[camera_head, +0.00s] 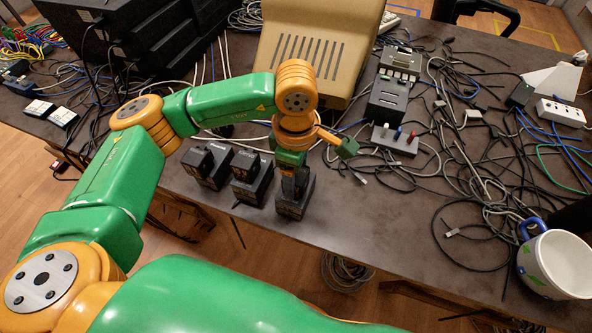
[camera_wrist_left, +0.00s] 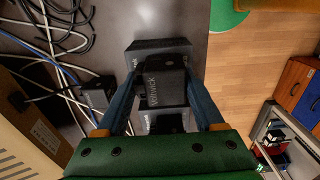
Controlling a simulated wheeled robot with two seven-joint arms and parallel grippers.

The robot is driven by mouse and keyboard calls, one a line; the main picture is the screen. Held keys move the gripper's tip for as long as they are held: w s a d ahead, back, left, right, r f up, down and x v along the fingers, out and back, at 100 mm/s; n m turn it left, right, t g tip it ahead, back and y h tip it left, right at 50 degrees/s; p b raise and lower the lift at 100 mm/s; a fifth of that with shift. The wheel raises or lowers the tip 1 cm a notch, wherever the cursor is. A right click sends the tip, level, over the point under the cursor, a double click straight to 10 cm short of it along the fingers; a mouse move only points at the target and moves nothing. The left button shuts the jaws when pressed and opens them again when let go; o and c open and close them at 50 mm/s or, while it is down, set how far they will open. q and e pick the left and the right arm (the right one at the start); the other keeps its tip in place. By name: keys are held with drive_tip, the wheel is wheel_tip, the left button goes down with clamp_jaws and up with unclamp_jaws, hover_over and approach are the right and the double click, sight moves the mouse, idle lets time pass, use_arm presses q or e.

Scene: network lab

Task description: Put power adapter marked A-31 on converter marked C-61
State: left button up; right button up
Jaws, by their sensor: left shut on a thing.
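My left gripper (camera_head: 293,172) points down near the front edge of the table. It is shut on a black power adapter (camera_wrist_left: 160,84), which shows between the blue fingers in the left wrist view. A black converter (camera_head: 293,209) stands on the table directly below the gripper. Whether the held adapter touches it or hangs just above, I cannot tell. Two more black converters stand to its left, a middle one (camera_head: 254,191) and a left one (camera_head: 214,176), each with a black block on it. The markings are too small to read. My right gripper is not in view.
A beige device (camera_head: 310,55) stands behind the gripper, with black boxes (camera_head: 150,35) at the back left. A white mug (camera_head: 556,264) stands at the right edge. The table in front of the cables is partly clear.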

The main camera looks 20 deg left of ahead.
use_arm(q)
drive_tip(key=shift+f, duration=0.1)
drive_tip(key=shift+f, duration=0.1)
drive_tip(key=o, duration=1.5)
drive_tip(key=shift+o, duration=0.2)
drive_tip(key=shift+r, duration=0.25)
wheel_tip(320, 180, up, 12)
